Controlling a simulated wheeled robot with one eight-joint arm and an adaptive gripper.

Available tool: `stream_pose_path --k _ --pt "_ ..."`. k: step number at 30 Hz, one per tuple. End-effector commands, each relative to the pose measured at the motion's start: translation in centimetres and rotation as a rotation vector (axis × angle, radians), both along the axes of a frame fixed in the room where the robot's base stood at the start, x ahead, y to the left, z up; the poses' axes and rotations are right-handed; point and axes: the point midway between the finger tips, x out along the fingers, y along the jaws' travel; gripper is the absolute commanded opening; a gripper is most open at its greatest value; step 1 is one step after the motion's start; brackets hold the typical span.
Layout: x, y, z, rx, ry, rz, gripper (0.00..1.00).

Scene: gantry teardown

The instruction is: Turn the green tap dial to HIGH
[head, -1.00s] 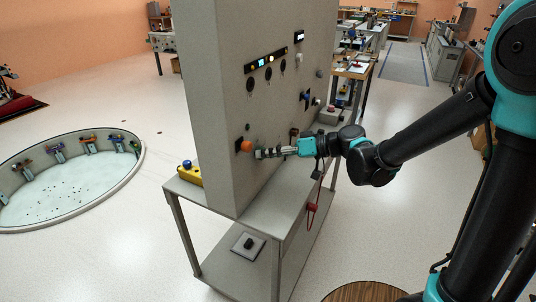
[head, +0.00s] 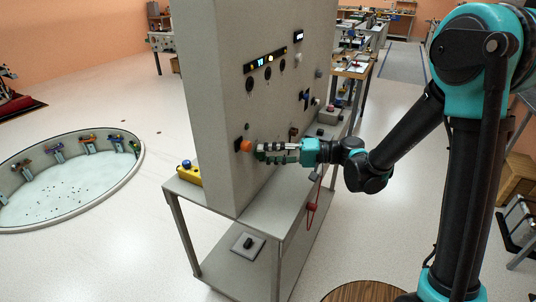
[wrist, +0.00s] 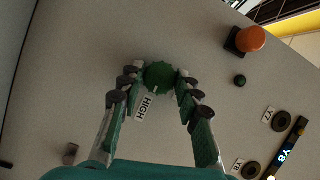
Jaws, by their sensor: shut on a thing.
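The green dial (wrist: 159,76) sits on the grey panel in the wrist view, with ribbed edges and a small pale mark on its lower side. A white label reading HIGH (wrist: 145,107) lies just below it, and the mark points roughly toward that label. My gripper (wrist: 158,80) is shut on the dial, one finger on each side. In the head view my gripper (head: 262,149) reaches the panel from the right, and the dial is hidden behind the fingers.
An orange button (head: 245,146) stands out from the panel (head: 215,100) close to my fingertips. A small green button (wrist: 240,80) and round sockets (wrist: 281,120) are nearby. A blue-handled valve (head: 306,97) sticks out farther right. The cabinet stands on a metal-legged table (head: 195,196).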

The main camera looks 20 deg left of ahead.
Motion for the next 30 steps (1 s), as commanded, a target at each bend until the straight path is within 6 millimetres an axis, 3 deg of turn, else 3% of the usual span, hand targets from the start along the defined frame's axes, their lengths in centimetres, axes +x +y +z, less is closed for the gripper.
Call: stream_pose_path --k 17,18,21,23,30 --pt "0.09 0.01 -0.02 0.002 0.031 -0.002 0.04" --pt "0.09 0.01 -0.02 0.002 0.031 -0.002 0.37" --pt "0.07 0.0 -0.02 0.002 0.03 -0.002 0.49" --pt "0.06 0.01 -0.02 0.002 0.03 -0.001 0.54" --pt "0.03 -0.01 -0.01 0.002 0.03 -0.001 0.54"
